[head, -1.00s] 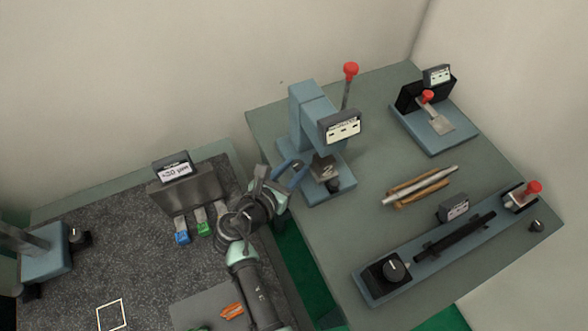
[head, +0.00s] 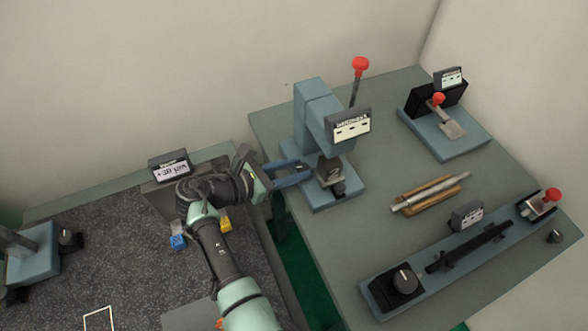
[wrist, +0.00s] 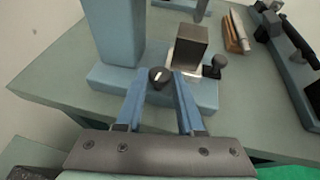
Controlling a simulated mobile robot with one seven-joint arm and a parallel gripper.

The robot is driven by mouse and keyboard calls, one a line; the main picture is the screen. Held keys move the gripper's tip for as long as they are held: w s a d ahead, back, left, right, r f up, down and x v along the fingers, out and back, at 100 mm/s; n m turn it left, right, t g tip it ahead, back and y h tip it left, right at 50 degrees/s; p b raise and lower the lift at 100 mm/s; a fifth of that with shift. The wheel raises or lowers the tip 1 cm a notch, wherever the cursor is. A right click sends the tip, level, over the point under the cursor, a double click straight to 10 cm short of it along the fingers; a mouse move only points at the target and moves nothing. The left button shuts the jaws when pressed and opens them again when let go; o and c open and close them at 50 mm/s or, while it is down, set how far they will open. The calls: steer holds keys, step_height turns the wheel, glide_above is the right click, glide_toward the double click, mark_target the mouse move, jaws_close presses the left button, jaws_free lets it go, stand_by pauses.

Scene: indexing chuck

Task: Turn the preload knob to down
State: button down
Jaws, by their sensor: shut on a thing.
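The small dark preload knob (wrist: 158,75) has a white pointer mark and sits low on the left side of the blue hardness tester (head: 316,115). My gripper (wrist: 163,82) has its two blue fingers on either side of the knob and is shut on it. The white mark points roughly up and away in the wrist view. In the head view my gripper (head: 298,170) reaches the tester's base from the left, and its fingers mostly hide the knob.
A grey block (wrist: 191,44) and a dark round knob (wrist: 216,65) stand close right of the fingers. A red-tipped lever (head: 360,66) rises behind the tester. Rods (head: 430,192), a long blue fixture (head: 385,298) and a lever stand (head: 445,135) lie farther right.

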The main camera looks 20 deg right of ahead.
steer(key=c, duration=0.8)
jaws_free()
steer(key=v, duration=1.3)
steer(key=shift+r, duration=0.1)
